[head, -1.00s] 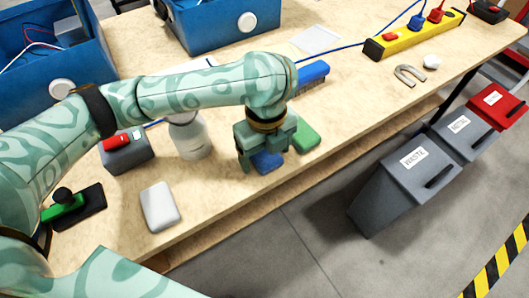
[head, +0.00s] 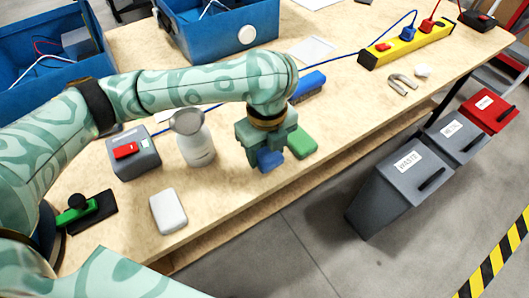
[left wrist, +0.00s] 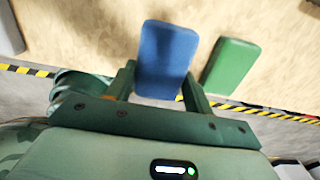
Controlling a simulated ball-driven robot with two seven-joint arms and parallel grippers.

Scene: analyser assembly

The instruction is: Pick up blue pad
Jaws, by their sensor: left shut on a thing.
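The blue pad (head: 268,160) is between the fingers of my left gripper (head: 264,146), near the front edge of the wooden table. The left wrist view shows the blue pad (left wrist: 167,58) between the two fingers, with the gripper (left wrist: 160,84) shut on its near end. A dark shadow lies beside the pad, which looks slightly above the tabletop. My gripper partly hides the pad in the head view. My right gripper is not in view.
A green pad (head: 301,142) lies close to the right of the blue one. A white pad (head: 168,211), a pale bottle (head: 196,142) and a grey box with a red switch (head: 133,155) stand to the left. A blue brush (head: 309,84) lies behind. Bins stand beyond the front edge.

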